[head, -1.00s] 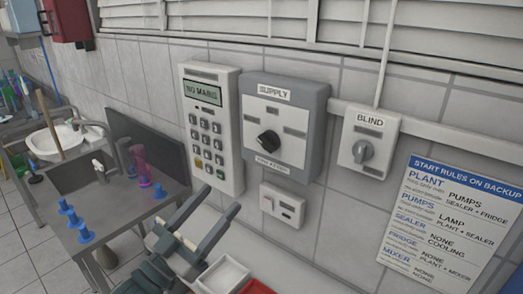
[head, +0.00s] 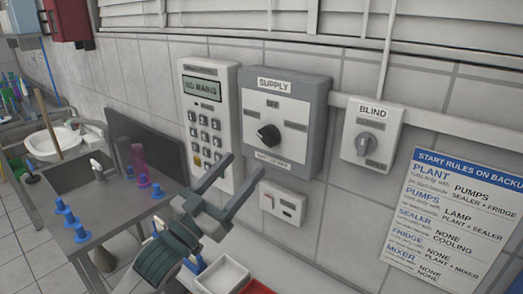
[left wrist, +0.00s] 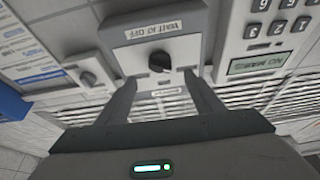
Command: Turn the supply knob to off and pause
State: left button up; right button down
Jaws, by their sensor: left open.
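The supply knob (head: 268,135) is a black rotary knob in the middle of a white plate on the grey supply box (head: 318,140), fixed to the tiled wall. In the head view its pointer seems to aim toward the upper left. My left gripper (head: 236,180) is open and empty, below and in front of the box, apart from the knob. In the left wrist view the knob (left wrist: 159,61) shows between the two open fingers (left wrist: 160,92), beyond their tips. My right gripper is not in view.
A keypad panel (head: 226,110) reading "NO MAINS" is left of the box. A blind switch (head: 368,147) is to its right. A small switch box (head: 283,204) sits below. A white tray (head: 222,276), a rule sheet (head: 450,215) and a sink bench (head: 105,210) are nearby.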

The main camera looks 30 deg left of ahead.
aim_at(264, 142)
pick_arm(q)
jog(key=p+x, duration=0.1)
jog(key=x, duration=0.6)
jog(key=shift+w+r, duration=0.1)
jog(key=shift+w, duration=0.05)
jog(key=shift+x, duration=0.8)
jog(key=c, duration=1)
